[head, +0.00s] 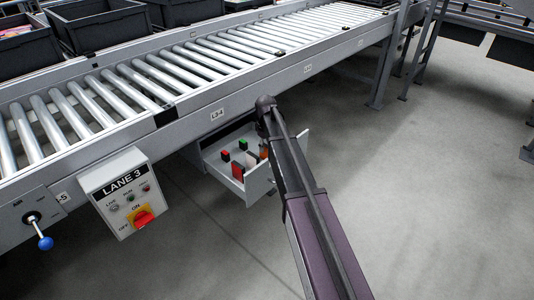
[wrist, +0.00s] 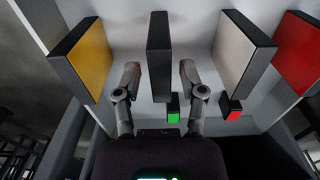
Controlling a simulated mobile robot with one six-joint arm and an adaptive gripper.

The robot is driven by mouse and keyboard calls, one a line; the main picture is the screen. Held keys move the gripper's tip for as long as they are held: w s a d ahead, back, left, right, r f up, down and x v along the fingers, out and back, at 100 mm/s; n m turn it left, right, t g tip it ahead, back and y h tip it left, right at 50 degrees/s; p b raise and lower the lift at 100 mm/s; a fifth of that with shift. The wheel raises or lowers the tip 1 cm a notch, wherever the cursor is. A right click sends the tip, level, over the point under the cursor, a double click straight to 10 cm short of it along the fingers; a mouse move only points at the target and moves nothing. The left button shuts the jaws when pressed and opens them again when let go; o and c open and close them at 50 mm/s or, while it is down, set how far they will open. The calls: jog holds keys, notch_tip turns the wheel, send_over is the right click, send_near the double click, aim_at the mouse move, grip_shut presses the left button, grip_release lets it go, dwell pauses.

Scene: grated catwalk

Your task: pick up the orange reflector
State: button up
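An orange panel (head: 264,151), which looks like the orange reflector, stands in the open drawer in the head view, partly hidden by my arm. In the wrist view a dark panel (wrist: 158,55) stands edge-on at the centre, its coloured face unseen; it may be the orange reflector, but I cannot be sure. My gripper (wrist: 159,75) is open, with one finger on each side of this dark panel. A gap shows between the panel and each finger. In the head view my gripper is hidden behind my arm.
The drawer (head: 222,168) hangs under the roller conveyor (head: 210,62). A yellow panel (wrist: 93,60) stands left of my fingers; a white panel (wrist: 238,48) and a red panel (wrist: 300,52) stand right. Small green (wrist: 173,117) and red (wrist: 233,115) blocks lie beyond.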

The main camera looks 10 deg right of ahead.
grip_shut()
jog(key=shift+r, duration=0.15)
notch_tip(320, 180, up, 10)
jog(key=p, duration=1)
dwell(0.8)
notch_tip(320, 180, up, 43)
jog(key=p, duration=4.4)
send_over(266, 145)
jog(key=shift+s, duration=0.2)
jog(key=shift+a+b, duration=0.2)
jog(key=shift+b, duration=0.1)
